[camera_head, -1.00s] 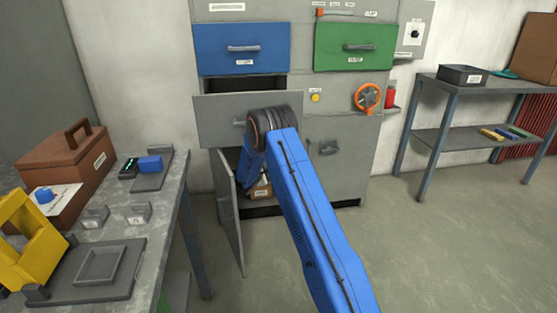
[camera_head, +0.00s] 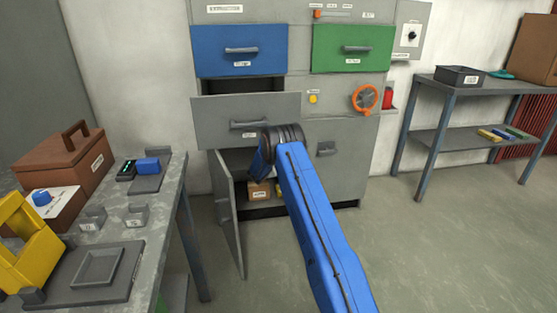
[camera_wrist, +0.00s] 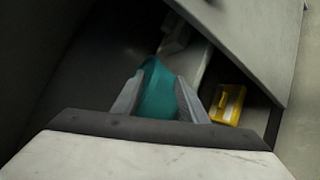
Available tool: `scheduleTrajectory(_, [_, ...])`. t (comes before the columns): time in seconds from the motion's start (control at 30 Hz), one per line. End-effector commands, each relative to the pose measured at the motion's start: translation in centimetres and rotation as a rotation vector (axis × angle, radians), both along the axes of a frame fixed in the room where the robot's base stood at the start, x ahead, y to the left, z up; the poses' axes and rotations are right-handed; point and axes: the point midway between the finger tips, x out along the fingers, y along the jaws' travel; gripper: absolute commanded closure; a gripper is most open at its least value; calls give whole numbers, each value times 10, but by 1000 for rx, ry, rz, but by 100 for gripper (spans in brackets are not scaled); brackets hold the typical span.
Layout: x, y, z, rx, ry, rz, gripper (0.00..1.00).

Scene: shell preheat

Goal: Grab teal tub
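The teal tub (camera_wrist: 158,92) shows in the wrist view between the two fingers of my gripper (camera_wrist: 159,82). The fingers lie along both sides of the tub with no clear gap, but I cannot tell whether they press on it. The tub's lower part is hidden by my gripper. In the head view my blue arm reaches to the open lower cupboard (camera_head: 228,209) of the grey cabinet. My gripper's fingers and the tub are hidden there.
A yellow labelled item (camera_wrist: 228,104) lies right of the tub. A brown labelled box (camera_head: 259,190) sits in the cupboard. The grey drawer (camera_head: 222,122) above is pulled out. The cupboard door (camera_head: 231,218) stands open at left. The workbench (camera_head: 165,212) is at left; floor at right is clear.

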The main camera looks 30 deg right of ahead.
Motion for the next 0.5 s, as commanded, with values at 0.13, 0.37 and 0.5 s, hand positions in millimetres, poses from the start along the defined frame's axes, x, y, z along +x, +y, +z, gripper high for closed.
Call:
scheduleTrajectory(0.13, [2,-2,0,-1,-1,0,61])
scheduleTrajectory(0.37, [2,-2,0,0,0,0,66])
scheduleTrajectory(0.5, [2,-2,-1,0,0,0,99])
